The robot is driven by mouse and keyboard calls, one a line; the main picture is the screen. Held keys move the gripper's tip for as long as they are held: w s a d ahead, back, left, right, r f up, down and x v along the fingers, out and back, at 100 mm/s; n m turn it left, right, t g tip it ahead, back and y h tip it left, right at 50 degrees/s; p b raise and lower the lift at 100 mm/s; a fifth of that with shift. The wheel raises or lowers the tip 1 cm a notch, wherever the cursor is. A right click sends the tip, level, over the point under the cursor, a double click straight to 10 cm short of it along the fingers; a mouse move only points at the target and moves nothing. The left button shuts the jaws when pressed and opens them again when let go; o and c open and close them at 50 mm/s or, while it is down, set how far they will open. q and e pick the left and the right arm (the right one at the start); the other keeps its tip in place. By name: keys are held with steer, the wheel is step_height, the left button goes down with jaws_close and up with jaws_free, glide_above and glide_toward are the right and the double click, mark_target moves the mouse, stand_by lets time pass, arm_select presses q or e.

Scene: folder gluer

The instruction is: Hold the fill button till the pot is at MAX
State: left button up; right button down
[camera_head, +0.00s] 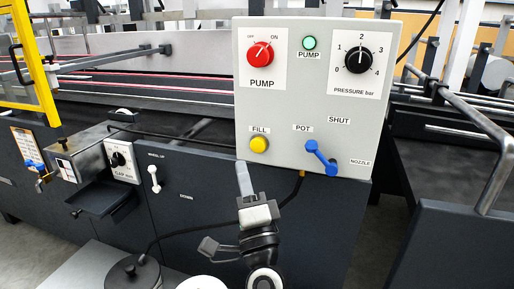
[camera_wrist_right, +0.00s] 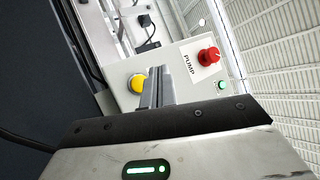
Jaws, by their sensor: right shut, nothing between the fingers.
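The yellow FILL button (camera_head: 259,144) is at the lower left of the grey control panel (camera_head: 300,112). It also shows in the right wrist view (camera_wrist_right: 138,83), partly beside my fingers. My right gripper (camera_head: 243,166) is shut and empty, its fingers pointing up near the panel's lower left edge. The fingertips appear just below and left of the button; I cannot tell whether they touch it. A dark round lid with a hose (camera_head: 132,273), perhaps the pot, is at the lower left. No level or MAX mark is visible. My left gripper is not in view.
The panel carries a red PUMP knob (camera_head: 260,54), a green PUMP lamp (camera_head: 309,43), a pressure dial (camera_head: 357,60) and a blue lever (camera_head: 321,157) between POT, SHUT and NOZZLE labels. A metal gap box (camera_head: 85,160) stands left. A rail (camera_head: 470,115) is right.

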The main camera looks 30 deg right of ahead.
mark_target(258, 145)
steer(key=shift+w+d+b, duration=0.4)
steer(key=shift+w+d, duration=1.75)
steer(key=shift+d, duration=0.3)
steer(key=shift+w+d, duration=0.3)
stand_by(0.6)
